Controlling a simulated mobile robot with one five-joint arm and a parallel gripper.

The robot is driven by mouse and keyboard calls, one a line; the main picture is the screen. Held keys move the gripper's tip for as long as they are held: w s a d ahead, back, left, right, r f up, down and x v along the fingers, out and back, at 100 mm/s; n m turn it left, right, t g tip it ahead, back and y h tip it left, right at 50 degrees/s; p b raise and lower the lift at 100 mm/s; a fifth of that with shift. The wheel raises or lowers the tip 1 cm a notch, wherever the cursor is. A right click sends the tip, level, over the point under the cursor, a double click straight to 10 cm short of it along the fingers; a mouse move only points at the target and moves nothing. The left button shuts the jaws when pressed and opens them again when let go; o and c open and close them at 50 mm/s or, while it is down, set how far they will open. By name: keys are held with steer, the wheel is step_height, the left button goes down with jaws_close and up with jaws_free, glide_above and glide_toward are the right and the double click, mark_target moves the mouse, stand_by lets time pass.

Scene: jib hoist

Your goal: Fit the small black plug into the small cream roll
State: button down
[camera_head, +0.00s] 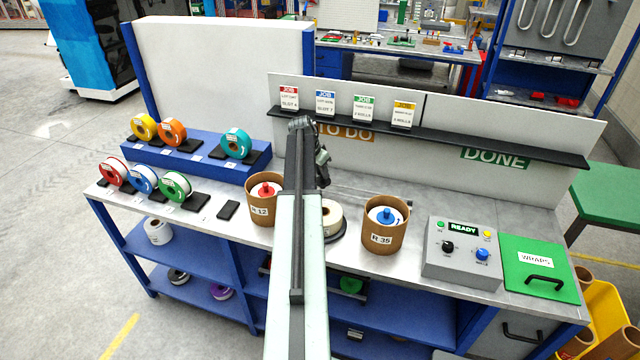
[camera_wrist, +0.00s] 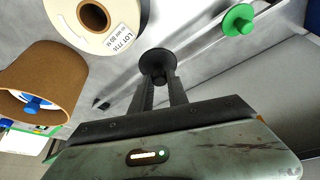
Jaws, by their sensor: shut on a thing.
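A black plug (camera_wrist: 157,62) with a round flange is held between the two fingertips of my gripper (camera_wrist: 158,82), which is shut on it. The cream roll (camera_wrist: 70,24) lies left of the plug in the wrist view, with a brown core, a dark open hole and a printed lot label. The plug is apart from the roll. In the head view the cream roll (camera_head: 333,216) sits on the bench just right of my arm, partly hidden by it. My gripper's fingers and the plug cannot be made out in the head view.
A brown tub with a blue plug (camera_head: 386,233) stands right of the roll, and a tub with a red plug (camera_head: 264,194) left of my arm. A green plug (camera_wrist: 238,20) shows in the wrist view. The control box (camera_head: 462,252) and green wraps lid (camera_head: 538,265) are further right.

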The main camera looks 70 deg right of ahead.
steer(key=s+a+b, duration=0.1)
steer(key=s+a, duration=0.3)
steer(key=a, duration=0.6)
steer(key=shift+a+f+n, duration=0.2)
steer(key=shift+f+n, duration=0.05)
steer(key=shift+n, duration=0.15)
steer(key=shift+s+f, duration=0.1)
stand_by(0.4)
steer(key=shift+f+b, duration=1.2)
steer(key=shift+b, duration=0.25)
steer(key=shift+f, duration=0.25)
steer(key=shift+f+b, duration=0.3)
steer(key=shift+b, duration=0.25)
